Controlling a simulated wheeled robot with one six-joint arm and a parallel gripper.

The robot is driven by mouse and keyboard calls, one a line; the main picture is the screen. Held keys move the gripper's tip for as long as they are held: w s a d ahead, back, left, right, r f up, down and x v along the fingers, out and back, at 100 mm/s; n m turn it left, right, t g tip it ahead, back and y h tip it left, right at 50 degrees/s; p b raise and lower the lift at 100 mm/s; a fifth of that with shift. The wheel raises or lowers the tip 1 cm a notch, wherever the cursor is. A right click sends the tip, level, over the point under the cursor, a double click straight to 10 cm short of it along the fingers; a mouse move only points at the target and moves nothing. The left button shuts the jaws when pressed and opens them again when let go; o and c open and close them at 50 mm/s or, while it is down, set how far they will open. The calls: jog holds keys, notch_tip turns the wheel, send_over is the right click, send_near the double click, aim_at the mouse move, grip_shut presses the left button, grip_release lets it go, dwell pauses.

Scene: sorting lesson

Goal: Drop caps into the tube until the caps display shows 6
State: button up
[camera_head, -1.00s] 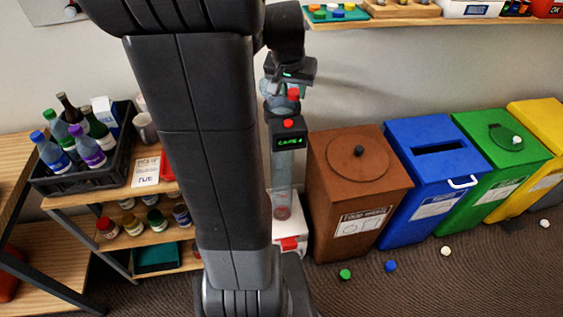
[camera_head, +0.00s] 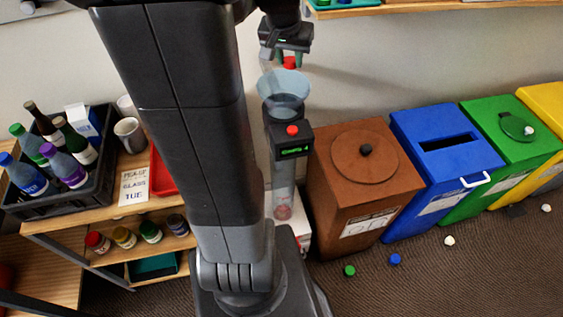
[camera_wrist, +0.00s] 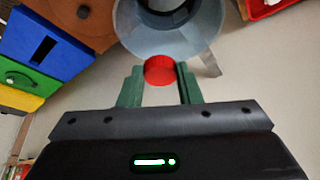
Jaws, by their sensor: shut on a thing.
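A clear tube (camera_head: 284,185) stands upright with a wide translucent funnel (camera_head: 282,82) at its top. Red shows at the tube's bottom. The black caps display (camera_head: 292,149) is fixed on the tube; its green characters are too small to read. A red knob or cap (camera_head: 292,130) sits on top of the display box. My gripper (camera_head: 289,61) is shut on a red cap (camera_wrist: 159,72), held between green fingers at the funnel's back rim in the head view. In the wrist view the funnel (camera_wrist: 170,38) opens just beyond the cap.
Brown (camera_head: 345,205), blue (camera_head: 418,180) and green (camera_head: 490,155) bins stand right of the tube. Loose caps, green (camera_head: 349,271), blue (camera_head: 395,259) and white (camera_head: 449,241), lie on the floor. A shelf (camera_head: 110,255) with a bottle crate (camera_head: 62,200) is on the left.

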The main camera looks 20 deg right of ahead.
notch_tip(320, 180, down, 5)
jog(key=b, duration=0.3)
jog(key=shift+f+b, duration=0.2)
jog(key=shift+b, duration=0.2)
jog(key=o, duration=1)
jog(key=v, duration=1.4)
jog(key=shift+w+f, duration=0.1)
jog(key=shift+f, duration=0.05)
